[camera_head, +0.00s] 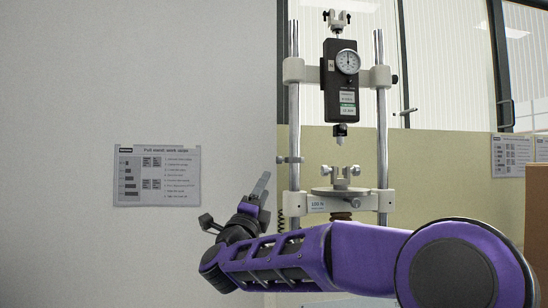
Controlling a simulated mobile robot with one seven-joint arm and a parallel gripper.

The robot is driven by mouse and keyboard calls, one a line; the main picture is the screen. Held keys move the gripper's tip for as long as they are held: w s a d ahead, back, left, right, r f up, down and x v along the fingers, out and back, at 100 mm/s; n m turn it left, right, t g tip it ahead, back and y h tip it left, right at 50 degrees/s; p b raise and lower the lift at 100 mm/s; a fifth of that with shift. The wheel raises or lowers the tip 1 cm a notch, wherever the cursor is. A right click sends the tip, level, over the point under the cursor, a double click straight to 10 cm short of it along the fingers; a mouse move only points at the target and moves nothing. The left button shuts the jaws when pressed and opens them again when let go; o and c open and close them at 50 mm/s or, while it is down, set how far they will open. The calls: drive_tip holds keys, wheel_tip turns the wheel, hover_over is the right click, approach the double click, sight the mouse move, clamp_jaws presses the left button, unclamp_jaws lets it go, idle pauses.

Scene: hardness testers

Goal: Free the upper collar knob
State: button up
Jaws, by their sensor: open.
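The test stand has two upright chrome posts, with a pale upper crosshead (376,76) clamped across them. A small dark knob (394,79) sticks out at the right end of this crosshead, beside the right post; it looks like the upper collar knob. I cannot tell whether it is tight or loose. My gripper (236,203) is at the lower left of the stand, its two fingers spread wide and nothing between them. It is well below and left of the knob, apart from it.
A black force gauge (341,88) with a round dial hangs mid-crosshead. Below it is a lower fixture (341,188) on a pale base (318,204). A small collar (290,160) sits on the left post. A work script sheet (157,176) is on the wall; a brown box (537,215) stands right.

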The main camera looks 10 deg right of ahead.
sight(279, 160)
drive_tip(key=p+x, duration=0.3)
drive_tip(key=x, duration=1.4)
drive_tip(key=shift+p, duration=0.3)
clamp_jaws()
